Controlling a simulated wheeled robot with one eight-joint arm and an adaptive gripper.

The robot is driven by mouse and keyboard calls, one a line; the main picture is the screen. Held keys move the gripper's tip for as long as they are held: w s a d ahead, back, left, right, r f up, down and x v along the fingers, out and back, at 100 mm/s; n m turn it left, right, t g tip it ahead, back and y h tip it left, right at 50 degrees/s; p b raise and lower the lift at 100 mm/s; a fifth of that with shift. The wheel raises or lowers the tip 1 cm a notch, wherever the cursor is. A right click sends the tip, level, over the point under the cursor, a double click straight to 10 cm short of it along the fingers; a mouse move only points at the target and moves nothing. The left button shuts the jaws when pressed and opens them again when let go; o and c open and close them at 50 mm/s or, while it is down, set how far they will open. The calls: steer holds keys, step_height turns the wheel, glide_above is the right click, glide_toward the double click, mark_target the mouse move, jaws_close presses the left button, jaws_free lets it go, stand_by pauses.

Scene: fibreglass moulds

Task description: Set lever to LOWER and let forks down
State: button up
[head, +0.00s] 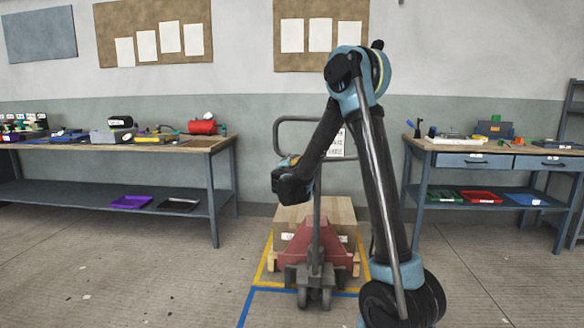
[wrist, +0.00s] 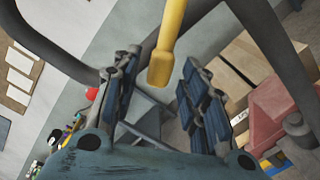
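The pallet jack (head: 318,248) is red with a dark grey steering base and stands on the floor in front of me. Its dark loop handle (head: 277,135) rises behind my arm; parts of the loop also show in the wrist view (wrist: 42,45). A yellow lever (wrist: 166,50) hangs from the top of the wrist view, its blunt end between my fingertips. My gripper (wrist: 160,68) is open, with a gap visible on both sides of the lever. In the head view my gripper (head: 287,186) is beside the handle and hides the lever. The forks are hidden.
A long workbench (head: 225,143) stands left and a drawer bench (head: 425,146) right, both with items on top. Open floor lies at front left.

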steer(key=shift+w, duration=0.4)
jaws_close()
steer(key=shift+a, duration=0.1)
